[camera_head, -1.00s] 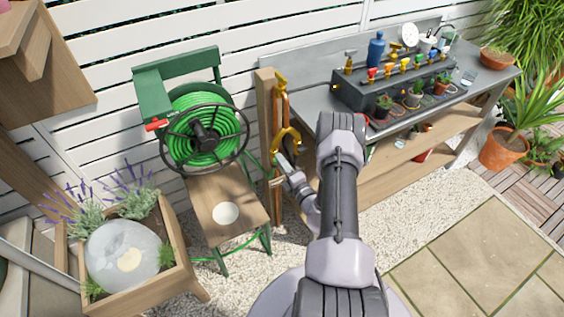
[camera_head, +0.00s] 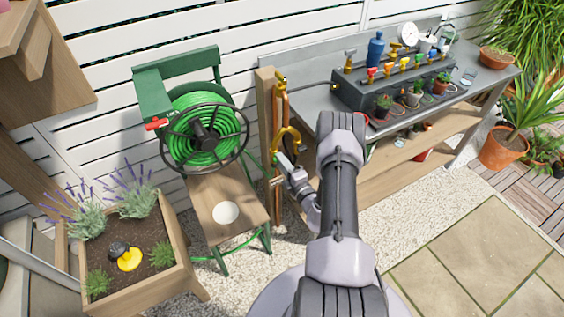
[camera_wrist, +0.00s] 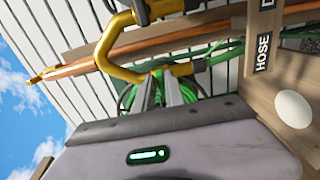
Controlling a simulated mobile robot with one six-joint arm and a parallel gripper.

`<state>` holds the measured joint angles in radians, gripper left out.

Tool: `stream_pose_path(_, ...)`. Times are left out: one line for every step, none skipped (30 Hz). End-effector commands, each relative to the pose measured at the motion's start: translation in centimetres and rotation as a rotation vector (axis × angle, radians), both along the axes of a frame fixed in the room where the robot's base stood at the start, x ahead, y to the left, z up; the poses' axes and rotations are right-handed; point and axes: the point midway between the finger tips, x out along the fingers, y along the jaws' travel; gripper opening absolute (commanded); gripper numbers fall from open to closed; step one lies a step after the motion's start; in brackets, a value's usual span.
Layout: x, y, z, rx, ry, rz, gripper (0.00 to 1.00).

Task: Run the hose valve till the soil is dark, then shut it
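The planter box (camera_head: 152,282) stands at lower left, holding lavender, dark brown soil (camera_head: 153,229) and a yellow sprinkler (camera_head: 130,260) with a dark head. No spray shows over it. The brass hose valve pipework (camera_head: 288,140) is on the wooden post; the yellow pipe also crosses the wrist view (camera_wrist: 104,52). My gripper (camera_head: 279,157) is at the pipework, just below its yellow loop. In the wrist view, the fingers of my gripper (camera_wrist: 163,82) point toward a green part near the pipe end. I cannot tell whether they grip the valve handle.
A green hose reel (camera_head: 205,130) hangs left of the post, above a wooden chair seat (camera_head: 228,190). A grey potting bench (camera_head: 310,95) with a dark manifold box (camera_head: 350,90) is at the right. A HOSE label (camera_wrist: 263,53) is on the post. Gravel and paving lie in front.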

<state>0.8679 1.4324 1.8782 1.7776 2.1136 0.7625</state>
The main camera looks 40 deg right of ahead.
Motion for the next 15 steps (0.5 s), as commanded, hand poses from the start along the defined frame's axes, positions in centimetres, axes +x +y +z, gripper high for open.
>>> stream_pose_path(0.1,-0.1,0.2,-0.004,-0.003,-0.001,0.27)
stream_pose_path(0.1,-0.1,0.2,-0.004,-0.003,-0.001,0.33)
stream_pose_path(0.1,-0.1,0.1,-0.004,-0.002,0.0,0.34)
stream_pose_path(0.1,-0.1,0.1,-0.004,-0.002,0.0,0.34)
stream_pose_path(0.1,-0.1,0.1,-0.003,-0.001,0.0,0.34)
stream_pose_path(0.1,-0.1,0.1,-0.003,-0.001,0.0,0.34)
stream_pose_path(0.1,-0.1,0.1,-0.003,0.0,0.0,0.34)
stream_pose_path(0.1,0.0,0.0,-0.002,-0.001,0.0,0.34)
stream_pose_path(0.0,0.0,0.0,-0.002,-0.001,0.0,0.34)
stream_pose_path(0.0,0.0,0.0,-0.002,0.0,0.0,0.34)
stream_pose_path(0.0,0.0,0.0,-0.002,0.0,0.0,0.34)
stream_pose_path(-0.1,0.0,0.0,-0.002,0.001,-0.001,0.34)
stream_pose_path(-0.4,0.0,0.0,-0.002,0.001,-0.001,0.34)
stream_pose_path(-0.7,0.1,0.0,-0.002,0.003,0.0,0.34)
stream_pose_path(-1.3,0.2,0.0,0.0,0.003,-0.002,0.34)
